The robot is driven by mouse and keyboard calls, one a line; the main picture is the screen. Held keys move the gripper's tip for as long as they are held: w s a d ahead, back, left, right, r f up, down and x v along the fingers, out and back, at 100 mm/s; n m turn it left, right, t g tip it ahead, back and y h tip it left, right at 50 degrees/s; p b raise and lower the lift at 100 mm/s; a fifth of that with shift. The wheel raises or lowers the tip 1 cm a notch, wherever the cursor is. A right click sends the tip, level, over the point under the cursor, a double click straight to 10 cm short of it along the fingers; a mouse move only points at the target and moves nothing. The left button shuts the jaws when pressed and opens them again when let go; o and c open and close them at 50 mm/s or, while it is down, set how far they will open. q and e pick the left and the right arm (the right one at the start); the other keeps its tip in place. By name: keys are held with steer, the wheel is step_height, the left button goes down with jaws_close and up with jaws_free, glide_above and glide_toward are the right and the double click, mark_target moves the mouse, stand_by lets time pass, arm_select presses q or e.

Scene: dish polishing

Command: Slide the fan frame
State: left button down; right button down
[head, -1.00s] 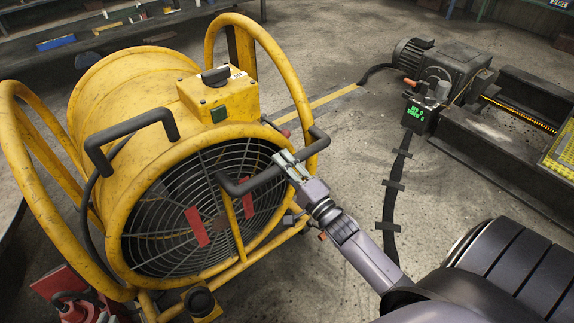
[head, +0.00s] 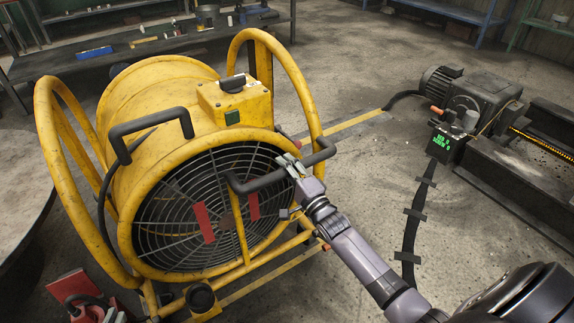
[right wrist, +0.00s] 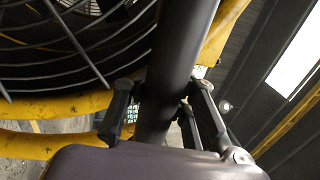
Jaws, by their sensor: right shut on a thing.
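The yellow fan frame (head: 310,92), a tubular cage around a drum fan, stands on the floor at the left of the head view. Its round grille (head: 175,216) faces me, with two red tags on it. A black handle (head: 262,182) sticks out at its right front. My right gripper (head: 290,164) is shut on this handle. In the right wrist view the black handle bar (right wrist: 180,60) runs between the two fingers. Another black handle (head: 150,122) at the fan's left front is free. My left gripper is not in view.
A motor with a conveyor (head: 480,105) stands at the right, with a small green display (head: 441,144). A taped black cable (head: 418,205) crosses the floor. A workbench (head: 110,50) is behind the fan. A red object (head: 72,285) lies at the lower left. Open floor (head: 355,175) lies between fan and conveyor.

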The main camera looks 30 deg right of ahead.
steer(key=shift+s+a+f, duration=0.15)
steer(key=shift+s+f, duration=0.15)
steer(key=shift+f, duration=0.35)
steer(key=c, duration=1.7)
jaws_free()
steer(key=shift+w, duration=0.1)
steer(key=o, duration=0.4)
steer(key=shift+w+r, duration=0.1)
steer(key=shift+c, duration=0.2)
steer(key=shift+r, duration=0.2)
steer(key=v, duration=1.2)
